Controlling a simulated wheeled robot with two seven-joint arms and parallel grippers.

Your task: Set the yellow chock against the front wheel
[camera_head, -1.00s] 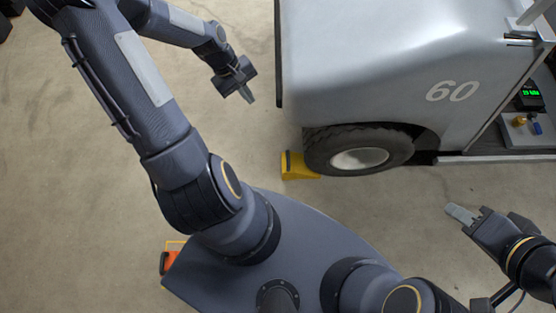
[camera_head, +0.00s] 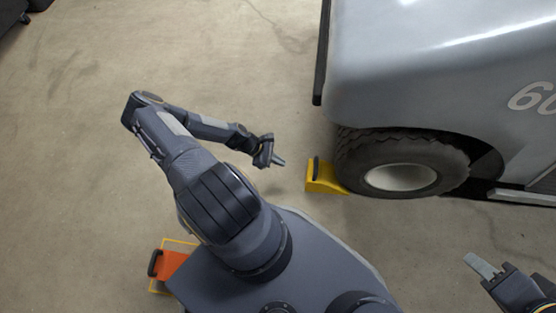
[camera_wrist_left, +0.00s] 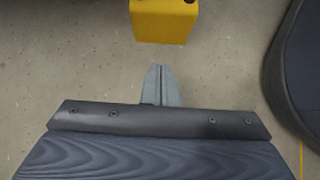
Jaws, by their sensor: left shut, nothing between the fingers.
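The yellow chock (camera_head: 322,178) stands on the floor at the left side of the cart's front wheel (camera_head: 402,172), its low end at the tyre. A black handle sits on its tall end. My left gripper (camera_head: 279,162) is shut and empty, a short way left of the chock and apart from it. In the left wrist view, the shut fingertips (camera_wrist_left: 158,70) point at the chock's yellow end (camera_wrist_left: 164,22), with a small gap of floor between. My right gripper (camera_head: 478,264) is at the lower right, away from the chock; its fingers look close together, but I cannot tell whether they are shut.
The grey cart (camera_head: 430,70) fills the upper right. An orange chock-like object (camera_head: 172,266) with a black handle lies in a yellow floor outline at the lower left, beside my base.

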